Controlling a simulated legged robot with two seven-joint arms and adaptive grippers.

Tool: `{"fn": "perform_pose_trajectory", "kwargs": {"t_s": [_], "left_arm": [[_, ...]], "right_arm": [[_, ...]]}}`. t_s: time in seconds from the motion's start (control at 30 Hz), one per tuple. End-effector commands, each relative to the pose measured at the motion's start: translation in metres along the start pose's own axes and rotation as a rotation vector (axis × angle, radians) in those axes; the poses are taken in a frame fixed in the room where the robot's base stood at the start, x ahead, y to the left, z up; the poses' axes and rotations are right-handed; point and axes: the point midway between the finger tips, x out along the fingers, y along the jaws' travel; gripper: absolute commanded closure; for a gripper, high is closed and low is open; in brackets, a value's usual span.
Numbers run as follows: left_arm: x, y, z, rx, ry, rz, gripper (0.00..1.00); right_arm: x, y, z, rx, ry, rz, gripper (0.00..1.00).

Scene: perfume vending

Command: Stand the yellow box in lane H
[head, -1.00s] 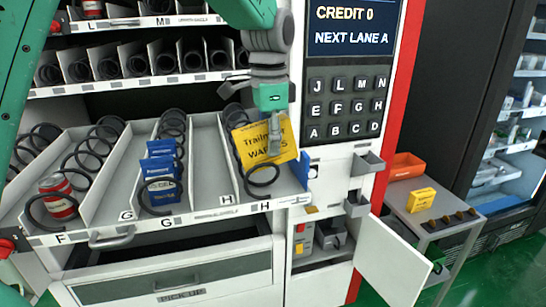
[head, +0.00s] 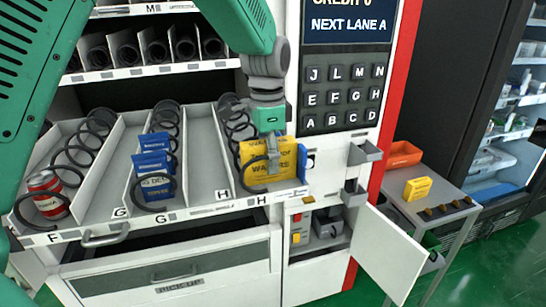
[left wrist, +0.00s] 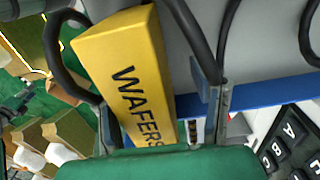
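The yellow box (head: 262,178), with wafer lettering, stands roughly upright at the front of lane H, behind the front coil loop. It also shows in the left wrist view (left wrist: 125,75). My left gripper (head: 272,155) reaches down over the box from above. In the left wrist view my left gripper's fingers (left wrist: 160,112) are spread on either side of the box, with a gap between the box and the right-hand finger. The lane H label (head: 262,202) is on the shelf edge below the box. My right gripper is not in view.
Blue packs (head: 153,180) stand in lane G and a red can (head: 46,192) in lane F. The keypad (head: 345,98) is right of the lanes. An open white door (head: 396,252) juts out below. A side table (head: 452,203) holds another yellow box (head: 417,188) and an orange tray (head: 403,153).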

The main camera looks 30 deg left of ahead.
Motion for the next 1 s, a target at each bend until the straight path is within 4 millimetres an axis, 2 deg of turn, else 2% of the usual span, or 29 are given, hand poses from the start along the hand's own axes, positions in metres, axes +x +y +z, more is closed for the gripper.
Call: {"fn": "perform_pose_trajectory", "kwargs": {"t_s": [0.2,0.33,0.8,1.0], "left_arm": [[-0.001,0.003,-0.001,-0.001,-0.004,-0.002,0.48],[-0.011,0.003,-0.003,-0.001,-0.003,-0.003,0.48],[-0.103,0.002,-0.002,-0.001,0.0,-0.003,0.48],[-0.12,0.002,-0.002,-0.001,-0.002,-0.001,0.48]], "right_arm": [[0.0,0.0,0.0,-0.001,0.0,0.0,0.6],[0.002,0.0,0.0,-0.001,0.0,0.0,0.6],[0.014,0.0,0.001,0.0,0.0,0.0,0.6],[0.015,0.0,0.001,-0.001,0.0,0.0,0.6]]}}
